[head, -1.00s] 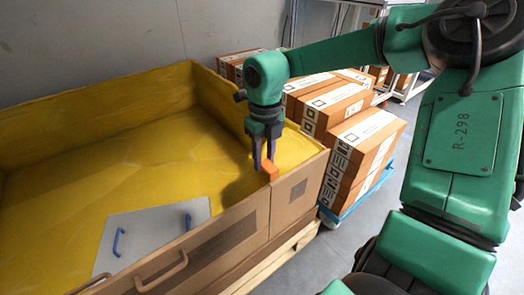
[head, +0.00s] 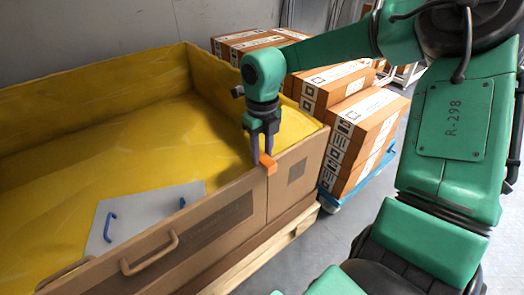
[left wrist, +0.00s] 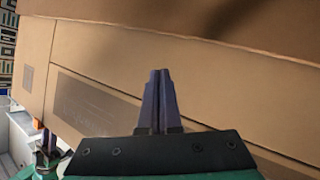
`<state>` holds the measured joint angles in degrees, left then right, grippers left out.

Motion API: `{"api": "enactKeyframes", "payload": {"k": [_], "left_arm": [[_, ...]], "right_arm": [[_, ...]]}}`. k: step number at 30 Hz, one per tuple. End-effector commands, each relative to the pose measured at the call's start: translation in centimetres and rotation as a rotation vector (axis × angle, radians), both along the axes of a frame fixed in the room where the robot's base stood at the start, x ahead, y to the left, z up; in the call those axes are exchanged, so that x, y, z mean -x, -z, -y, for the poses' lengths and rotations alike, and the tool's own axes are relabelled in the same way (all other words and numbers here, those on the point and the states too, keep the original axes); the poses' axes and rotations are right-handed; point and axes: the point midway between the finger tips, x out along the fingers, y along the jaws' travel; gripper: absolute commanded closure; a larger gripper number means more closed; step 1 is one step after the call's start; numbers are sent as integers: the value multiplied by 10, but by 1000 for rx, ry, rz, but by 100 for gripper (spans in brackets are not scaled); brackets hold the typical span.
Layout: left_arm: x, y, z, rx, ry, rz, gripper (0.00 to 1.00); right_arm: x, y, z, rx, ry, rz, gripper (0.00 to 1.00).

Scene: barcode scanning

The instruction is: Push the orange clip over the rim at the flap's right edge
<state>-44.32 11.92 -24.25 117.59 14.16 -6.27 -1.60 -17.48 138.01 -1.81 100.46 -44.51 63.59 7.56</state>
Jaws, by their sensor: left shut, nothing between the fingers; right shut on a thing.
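The orange clip (head: 268,164) is at the top rim of the brown crate's front side, by the seam at the right edge of the front flap (head: 195,228). My right gripper (head: 261,155) points down from above and is shut on the clip. The clip's lower end touches or nearly touches the rim; I cannot tell how far it sits over it. My left gripper (left wrist: 160,74) shows only in the left wrist view, shut and empty, in front of a brown cardboard-like wall (left wrist: 210,85).
The crate has a yellow lining (head: 110,135). A grey panel (head: 150,215) with blue handles lies inside it. A brown handle (head: 150,254) is on the flap. Stacked labelled boxes (head: 365,125) stand to the right on a blue cart (head: 352,190).

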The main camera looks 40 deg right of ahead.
Motion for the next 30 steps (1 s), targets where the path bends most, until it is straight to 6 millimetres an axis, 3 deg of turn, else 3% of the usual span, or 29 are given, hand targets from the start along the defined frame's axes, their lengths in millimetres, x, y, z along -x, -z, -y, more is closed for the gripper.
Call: {"api": "enactKeyframes", "payload": {"k": [5, 6, 9, 20, 23, 30], "left_arm": [[0, 0, 0, 1, 0, 0, 100], [0, 0, 0, 1, 0, 0, 100], [0, 0, 0, 0, 0, -1, 100], [0, -3, 0, -1, 2, -2, 100], [1, -11, 1, -5, 6, -12, 100], [0, -44, -3, -36, 27, -39, 100]], "right_arm": [[0, 0, 0, 0, 0, 0, 100], [0, 0, 0, 0, 0, 0, 60], [0, 0, 0, 0, 0, 0, 29], [0, -7, 0, 0, 0, 1, 29], [-1, -26, 0, 0, 0, 3, 29], [-1, -100, 0, 0, 0, 5, 29]]}}
